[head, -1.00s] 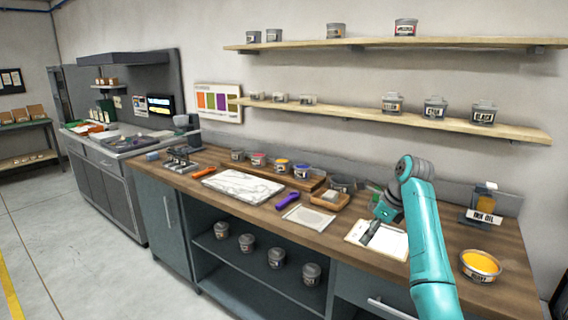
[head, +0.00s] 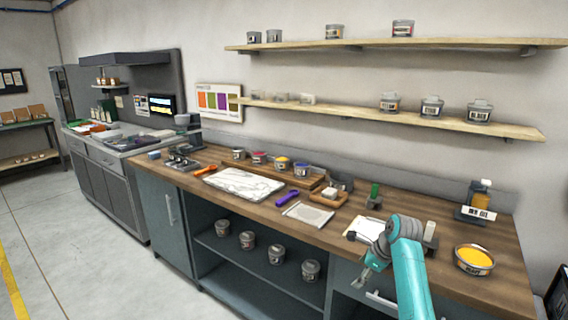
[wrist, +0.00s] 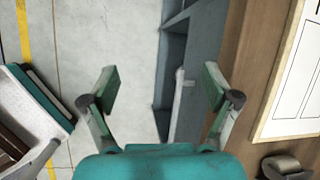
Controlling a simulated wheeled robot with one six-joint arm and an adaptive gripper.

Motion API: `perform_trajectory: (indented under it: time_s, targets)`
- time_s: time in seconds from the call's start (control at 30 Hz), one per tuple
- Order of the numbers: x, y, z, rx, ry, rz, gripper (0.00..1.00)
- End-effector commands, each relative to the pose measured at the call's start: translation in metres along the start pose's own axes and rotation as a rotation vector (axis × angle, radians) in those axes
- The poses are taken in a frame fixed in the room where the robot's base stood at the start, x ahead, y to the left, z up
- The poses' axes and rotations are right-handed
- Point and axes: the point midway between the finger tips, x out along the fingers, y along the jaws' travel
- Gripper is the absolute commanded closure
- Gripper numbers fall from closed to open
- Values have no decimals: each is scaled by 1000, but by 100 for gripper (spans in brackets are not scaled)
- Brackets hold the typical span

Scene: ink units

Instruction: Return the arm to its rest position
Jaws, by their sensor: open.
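My teal arm rises at the lower right of the head view and folds down at its elbow. My gripper (head: 358,284) hangs over the front edge of the wooden workbench (head: 340,232), in front of the dark cabinet drawers. In the wrist view my gripper (wrist: 160,88) shows both fingers spread wide with nothing between them. Below the fingers are the grey floor and the cabinet front (wrist: 182,75). A white sheet (head: 368,229) lies on the bench behind the arm, partly hidden by it; its edge also shows at right in the wrist view (wrist: 292,85).
An open tin of yellow ink (head: 474,260) and an ink oil bottle (head: 480,200) stand on the bench right of my arm. A marble slab (head: 244,184), a purple tool (head: 288,198) and several tins lie farther left. The floor in front is clear.

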Motion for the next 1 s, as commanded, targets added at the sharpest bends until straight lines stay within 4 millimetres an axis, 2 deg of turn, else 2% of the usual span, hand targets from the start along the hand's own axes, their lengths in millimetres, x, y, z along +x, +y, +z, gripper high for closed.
perform_trajectory:
  time_s: [0.03, 0.2, 0.37, 0.5, 0.73, 1.0]
  targets:
    - [20, 13, -10, -28, 0, -11, 13]
    - [75, 53, -39, -154, 0, -82, 13]
    - [116, 96, -68, -276, 10, -150, 13]
    - [143, 138, -92, -385, 26, -208, 13]
    - [170, 209, -129, -571, 70, -303, 13]
    - [174, 297, -169, -795, 144, -405, 13]
